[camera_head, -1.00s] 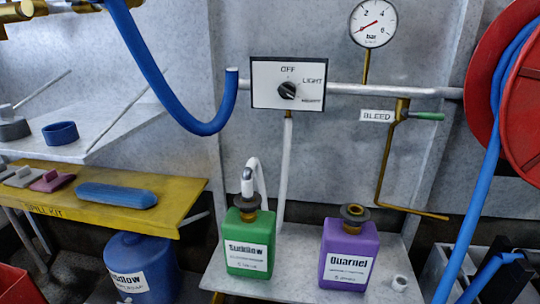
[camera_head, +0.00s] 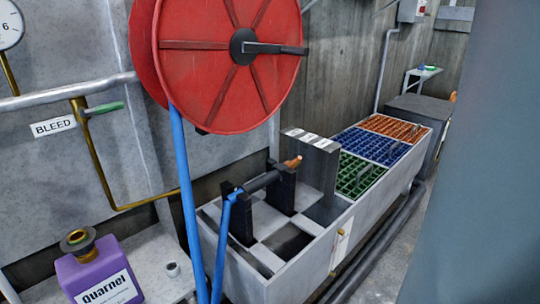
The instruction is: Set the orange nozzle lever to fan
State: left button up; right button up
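A black nozzle body (camera_head: 259,182) rests in two dark upright cradles on top of a grey trough. A blue hose runs to its left end. An orange tip (camera_head: 293,161) shows at its far right end; I cannot tell whether this is the lever or the nozzle mouth, nor how the lever is set. Neither of my grippers is in view.
A red hose reel (camera_head: 225,60) with a dark crank hangs above the trough, its blue hose (camera_head: 186,190) dropping in front. Green, blue and orange grates (camera_head: 375,147) cover the trough's far part. A purple Quarnel container (camera_head: 96,279) stands at lower left. A large grey-blue surface blocks the right side.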

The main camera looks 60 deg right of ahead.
aim_at(291, 164)
jog(key=k+l+z, duration=0.15)
jog(key=l+z, duration=0.15)
jog(key=k+l+z, duration=0.1)
jog(key=l+z, duration=0.25)
jog(key=k+l+z, duration=0.1)
jog(key=l+z, duration=0.2)
jog(key=l, duration=0.15)
jog(key=k+l, duration=0.1)
jog(key=l, duration=0.85)
jog(key=z, duration=0.05)
